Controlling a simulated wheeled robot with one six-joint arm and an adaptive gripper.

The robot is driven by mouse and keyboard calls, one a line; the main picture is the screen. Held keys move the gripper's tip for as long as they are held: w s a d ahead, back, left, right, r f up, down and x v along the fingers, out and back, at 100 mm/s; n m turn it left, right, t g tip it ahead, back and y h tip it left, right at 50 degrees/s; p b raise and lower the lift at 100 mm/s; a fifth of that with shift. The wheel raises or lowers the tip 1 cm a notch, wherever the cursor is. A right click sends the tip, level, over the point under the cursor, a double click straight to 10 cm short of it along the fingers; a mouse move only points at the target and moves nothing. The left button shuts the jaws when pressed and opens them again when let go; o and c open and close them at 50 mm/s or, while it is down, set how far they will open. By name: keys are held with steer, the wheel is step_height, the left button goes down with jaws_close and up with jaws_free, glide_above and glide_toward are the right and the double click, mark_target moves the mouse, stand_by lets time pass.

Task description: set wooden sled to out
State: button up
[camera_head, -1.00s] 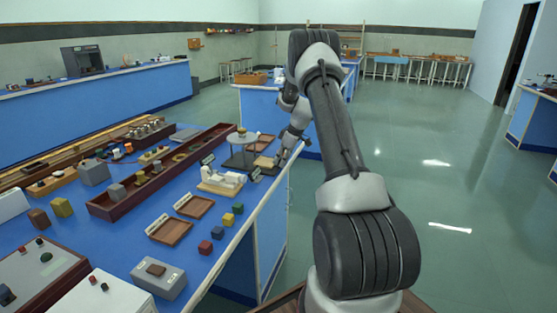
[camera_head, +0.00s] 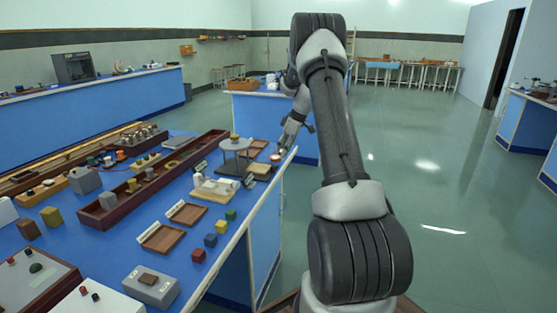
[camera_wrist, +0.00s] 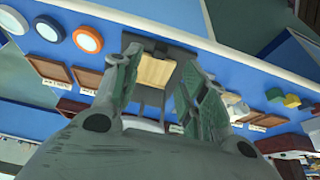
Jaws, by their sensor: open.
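The wooden sled appears to be the pale wooden block (camera_wrist: 155,70) in the wrist view, set in a dark base near the bench edge. In the head view, a small pale wooden plate (camera_head: 259,169) on a dark base, near the bench's right edge, looks like the same piece. My gripper (camera_wrist: 160,58) is open, with one finger on each side of the block in the wrist view. I cannot tell whether the fingers touch it. In the head view my gripper (camera_head: 280,149) is small and far off, just above and beside the plate.
A round-topped stand (camera_head: 236,145) and a white device (camera_head: 215,190) stand close by on the blue bench. Two brown trays (camera_head: 160,238) and several coloured cubes lie nearer. Round discs with blue (camera_wrist: 46,30) and orange (camera_wrist: 88,39) rims lie beside the block. The floor on the right is clear.

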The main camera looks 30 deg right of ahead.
steer(key=shift+v, duration=1.5)
steer(key=s+a+f+m+g, duration=0.2)
steer(key=s+f+m, duration=0.1)
steer(key=s+m, duration=0.4)
steer(key=s+a+r+t+h, duration=0.1)
steer(key=s+a+r, duration=0.5)
steer(key=s, duration=0.5)
steer(key=s+a+r+t+h, duration=0.1)
steer(key=s+a+r, duration=0.5)
steer(key=s, duration=0.5)
steer(key=s+a+r, duration=0.7)
steer(key=s+a, duration=0.2)
steer(key=s, duration=0.2)
steer(key=shift+m+t+h, duration=0.3)
steer(key=shift+t+h, duration=0.1)
